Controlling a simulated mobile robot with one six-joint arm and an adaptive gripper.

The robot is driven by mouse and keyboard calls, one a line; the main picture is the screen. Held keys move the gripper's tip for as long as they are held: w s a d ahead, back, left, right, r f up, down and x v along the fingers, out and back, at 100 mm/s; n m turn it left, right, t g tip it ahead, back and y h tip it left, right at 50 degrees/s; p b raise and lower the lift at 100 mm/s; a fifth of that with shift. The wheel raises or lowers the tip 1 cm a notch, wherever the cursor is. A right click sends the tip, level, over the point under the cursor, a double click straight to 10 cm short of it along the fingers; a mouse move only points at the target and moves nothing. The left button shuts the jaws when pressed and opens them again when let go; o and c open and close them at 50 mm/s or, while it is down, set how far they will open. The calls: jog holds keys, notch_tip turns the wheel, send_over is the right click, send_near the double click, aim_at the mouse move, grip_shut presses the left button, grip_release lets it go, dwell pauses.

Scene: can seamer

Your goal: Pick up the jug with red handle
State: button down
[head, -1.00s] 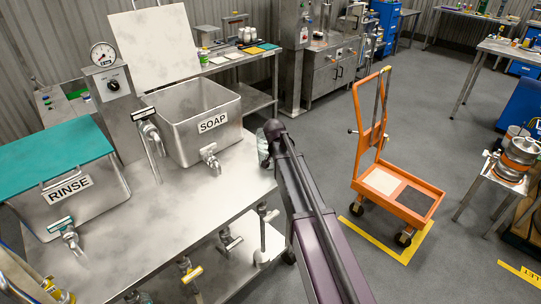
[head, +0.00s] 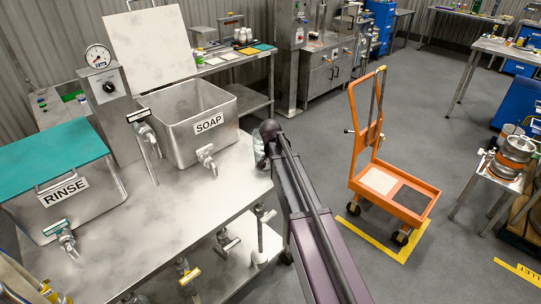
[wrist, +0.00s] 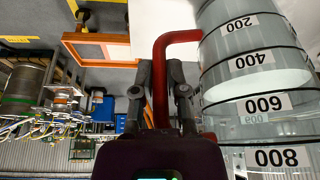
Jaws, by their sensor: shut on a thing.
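The jug is clear glass with white number labels (wrist: 262,104) and fills the right of the wrist view. Its red handle (wrist: 184,37) runs down between my fingers. My gripper (wrist: 161,88) is shut on the red handle. The wrist view is upside down, and so are the jug's numbers. In the head view only a sliver of the jug (head: 259,151) shows by the right edge of the steel table, with my dark arm covering the rest. I cannot tell whether it touches the table.
The steel table (head: 190,205) holds the SOAP tank (head: 181,132) and RINSE tank (head: 60,207), with taps in front. An orange trolley (head: 378,184) stands to the right in a yellow floor outline. Grey floor is open between table and trolley. A stand with steel equipment (head: 509,160) is far right.

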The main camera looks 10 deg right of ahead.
jog(key=shift+r, duration=0.25)
notch_tip(320, 180, up, 3)
jog(key=p, duration=0.4)
jog(key=shift+r, duration=0.15)
jog(key=s+d+r+p, duration=0.1)
jog(key=s+d, duration=0.2)
jog(key=s, duration=1.2)
jog(key=shift+s+d, duration=0.15)
jog(key=shift+s, duration=0.15)
jog(key=shift+r, duration=0.1)
jog(key=shift+d, duration=0.1)
